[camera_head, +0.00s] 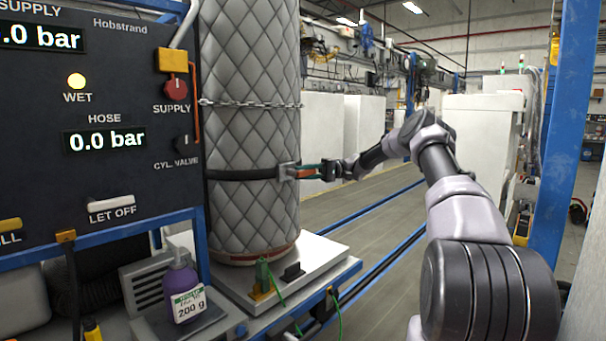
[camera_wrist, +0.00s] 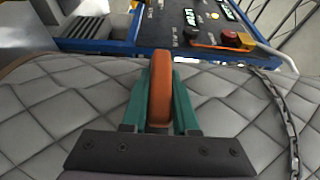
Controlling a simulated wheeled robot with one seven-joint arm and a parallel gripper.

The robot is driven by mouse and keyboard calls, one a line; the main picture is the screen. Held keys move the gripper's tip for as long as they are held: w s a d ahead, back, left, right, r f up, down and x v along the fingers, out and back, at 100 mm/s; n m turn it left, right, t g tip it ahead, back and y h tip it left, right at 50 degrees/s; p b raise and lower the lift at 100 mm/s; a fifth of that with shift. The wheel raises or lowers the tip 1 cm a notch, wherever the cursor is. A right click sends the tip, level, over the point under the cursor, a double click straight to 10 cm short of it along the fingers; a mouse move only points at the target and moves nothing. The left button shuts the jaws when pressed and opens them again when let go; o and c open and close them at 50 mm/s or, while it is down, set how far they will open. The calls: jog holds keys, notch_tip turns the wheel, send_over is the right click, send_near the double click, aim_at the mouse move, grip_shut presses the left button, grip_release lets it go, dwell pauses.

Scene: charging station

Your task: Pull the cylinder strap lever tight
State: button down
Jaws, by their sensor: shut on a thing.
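The tall cylinder (camera_head: 250,125) wears a grey quilted jacket and stands upright on a pale base plate. A dark strap (camera_head: 240,174) runs around it below mid-height, with a metal buckle at its right side. My gripper (camera_head: 312,171) reaches in from the right at strap height. In the wrist view its teal fingers (camera_wrist: 160,108) are shut on the orange strap lever (camera_wrist: 160,82), one on each side. The lever's far end lies close to the quilted jacket (camera_wrist: 75,100). The buckle and the lever's hinge are hidden in the wrist view.
A chain (camera_head: 250,103) loops around the cylinder above the strap. The dark control panel (camera_head: 100,120) stands close on the left, with a red supply knob (camera_head: 176,88). A purple bottle (camera_head: 183,290) stands below the panel. The floor to the right of the cylinder is open.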

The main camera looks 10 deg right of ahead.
jog(key=c, duration=0.7)
grip_release()
jog(key=shift+f, duration=0.1)
jog(key=v, duration=1)
jog(key=shift+w+d, duration=0.15)
jog(key=shift+d, duration=0.2)
